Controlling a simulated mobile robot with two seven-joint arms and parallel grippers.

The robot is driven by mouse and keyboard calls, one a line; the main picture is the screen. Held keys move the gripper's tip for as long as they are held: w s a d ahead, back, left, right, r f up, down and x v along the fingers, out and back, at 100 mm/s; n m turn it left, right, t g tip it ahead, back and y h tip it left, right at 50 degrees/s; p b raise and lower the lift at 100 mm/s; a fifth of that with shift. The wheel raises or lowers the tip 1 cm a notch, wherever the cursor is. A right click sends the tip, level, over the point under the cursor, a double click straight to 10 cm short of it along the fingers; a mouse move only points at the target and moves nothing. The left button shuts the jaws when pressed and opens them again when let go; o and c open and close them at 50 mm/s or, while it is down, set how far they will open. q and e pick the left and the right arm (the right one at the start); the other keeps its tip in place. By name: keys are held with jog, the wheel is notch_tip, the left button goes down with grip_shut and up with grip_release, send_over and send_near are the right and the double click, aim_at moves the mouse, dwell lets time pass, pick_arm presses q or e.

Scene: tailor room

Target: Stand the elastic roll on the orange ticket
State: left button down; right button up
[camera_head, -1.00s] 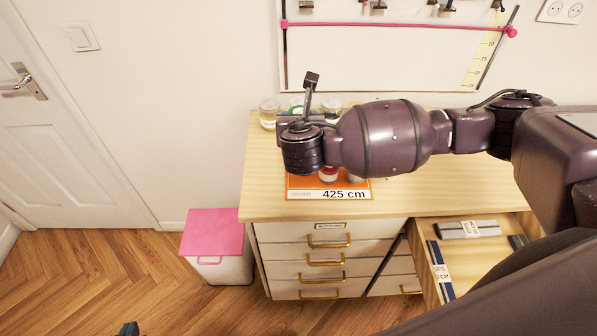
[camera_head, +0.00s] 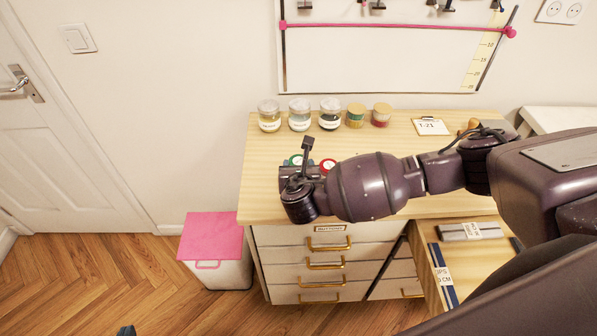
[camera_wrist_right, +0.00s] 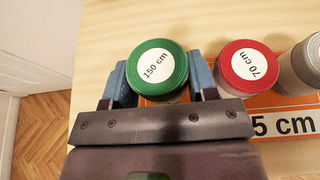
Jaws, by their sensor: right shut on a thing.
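A green elastic roll (camera_wrist_right: 157,70) labelled 150 cm stands upright between the blue fingers of my right gripper (camera_wrist_right: 160,82), which is shut on it. The orange ticket (camera_wrist_right: 290,101) shows beside and in front of it. The green roll is over the ticket's left end; I cannot tell whether its base touches. A red roll (camera_wrist_right: 247,67) labelled 70 cm and a grey roll (camera_wrist_right: 305,62) stand to its right. In the head view my right arm hides most of the ticket; the green roll (camera_head: 295,160) and red roll (camera_head: 328,166) show behind it. Only a tip of my left gripper (camera_head: 127,331) shows at the bottom edge.
Several jars and spools (camera_head: 330,113) line the back of the wooden counter (camera_head: 262,190). A small clipboard card (camera_head: 431,126) lies to the right. A drawer (camera_head: 430,262) stands open at front right. A pink-lidded bin (camera_head: 212,238) stands left of the counter.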

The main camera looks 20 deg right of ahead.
jog(key=shift+f, duration=0.85)
jog(key=o, duration=0.9)
jog(key=shift+r, duration=0.1)
jog(key=v, duration=1.2)
jog(key=shift+p, duration=0.45)
